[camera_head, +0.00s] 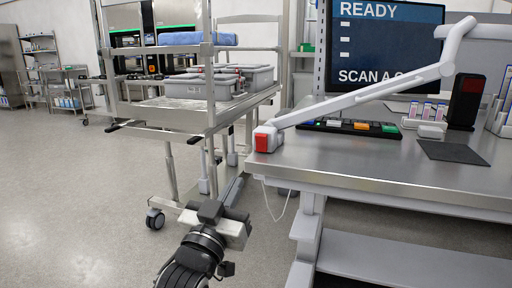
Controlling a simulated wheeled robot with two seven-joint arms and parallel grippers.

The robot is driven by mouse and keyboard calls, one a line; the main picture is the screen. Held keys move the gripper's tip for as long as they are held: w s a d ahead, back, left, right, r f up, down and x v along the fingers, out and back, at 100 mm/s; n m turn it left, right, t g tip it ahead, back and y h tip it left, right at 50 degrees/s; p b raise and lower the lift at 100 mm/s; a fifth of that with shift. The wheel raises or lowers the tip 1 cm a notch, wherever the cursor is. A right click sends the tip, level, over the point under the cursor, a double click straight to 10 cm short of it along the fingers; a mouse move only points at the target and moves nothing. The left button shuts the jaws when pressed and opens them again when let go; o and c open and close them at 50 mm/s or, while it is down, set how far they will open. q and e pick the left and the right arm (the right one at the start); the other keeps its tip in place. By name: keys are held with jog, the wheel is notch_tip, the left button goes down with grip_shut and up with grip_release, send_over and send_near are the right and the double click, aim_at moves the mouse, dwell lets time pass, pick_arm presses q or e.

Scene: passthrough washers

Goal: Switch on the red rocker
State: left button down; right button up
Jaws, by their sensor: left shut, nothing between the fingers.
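The red rocker (262,143) sits on the front of a small white switch housing (272,131) at the left front corner of the steel workbench (340,155). The housing stands at the foot of a white lamp arm. Whether the rocker is on or off cannot be told from here. My left gripper (237,183) is shut and empty. It is below and to the left of the rocker, in front of the bench's left end, apart from the switch. My right gripper is not in view.
The white lamp arm (375,92) slants up to the right over the bench. A monitor (385,45), a strip of coloured buttons (348,127) and a black mat (452,152) are on or behind it. A wheeled cart (170,118) with grey bins stands at left. The left floor is clear.

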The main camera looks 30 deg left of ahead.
aim_at(260, 138)
pick_arm(q)
jog(key=x, duration=1.3)
jog(key=shift+w, duration=0.15)
